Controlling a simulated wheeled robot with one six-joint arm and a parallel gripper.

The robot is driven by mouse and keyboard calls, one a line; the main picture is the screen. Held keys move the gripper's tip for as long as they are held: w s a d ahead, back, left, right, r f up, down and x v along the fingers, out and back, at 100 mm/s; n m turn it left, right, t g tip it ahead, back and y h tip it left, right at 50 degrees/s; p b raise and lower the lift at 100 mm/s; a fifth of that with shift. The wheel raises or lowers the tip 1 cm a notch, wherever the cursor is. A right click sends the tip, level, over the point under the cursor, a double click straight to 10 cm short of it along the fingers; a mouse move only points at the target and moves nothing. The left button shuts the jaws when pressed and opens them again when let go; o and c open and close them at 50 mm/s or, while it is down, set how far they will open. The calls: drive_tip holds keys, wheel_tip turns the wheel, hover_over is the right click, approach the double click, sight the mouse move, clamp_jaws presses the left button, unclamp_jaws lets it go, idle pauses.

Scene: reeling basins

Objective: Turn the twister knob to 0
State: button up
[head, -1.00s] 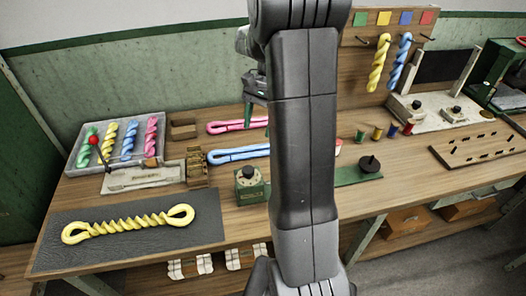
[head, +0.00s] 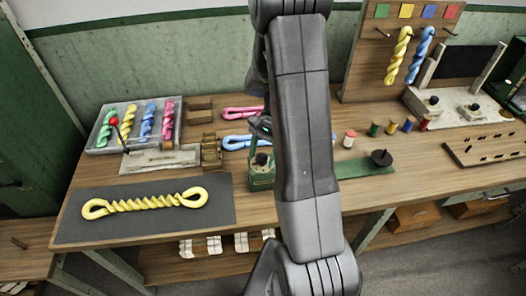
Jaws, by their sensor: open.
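A small green box (head: 262,181) with a black knob (head: 261,159) on its top stands near the front middle of the bench. The knob's dial marking is too small to read. My gripper (head: 262,141) is open and just above the knob, pointing down, partly hidden behind my arm. I cannot tell whether its fingers touch the knob. A pale unit (head: 452,110) at the right also carries two black knobs, a left one (head: 433,100) and a right one (head: 475,107).
Pink (head: 242,113) and blue (head: 240,141) skeins lie behind the green box. A dark mat (head: 88,231) with a yellow twisted skein (head: 145,203) lies left. A red-knobbed lever (head: 115,122) stands by the skein tray (head: 90,151). Spools (head: 391,127) stand right.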

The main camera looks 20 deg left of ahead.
drive_tip(key=c, duration=1)
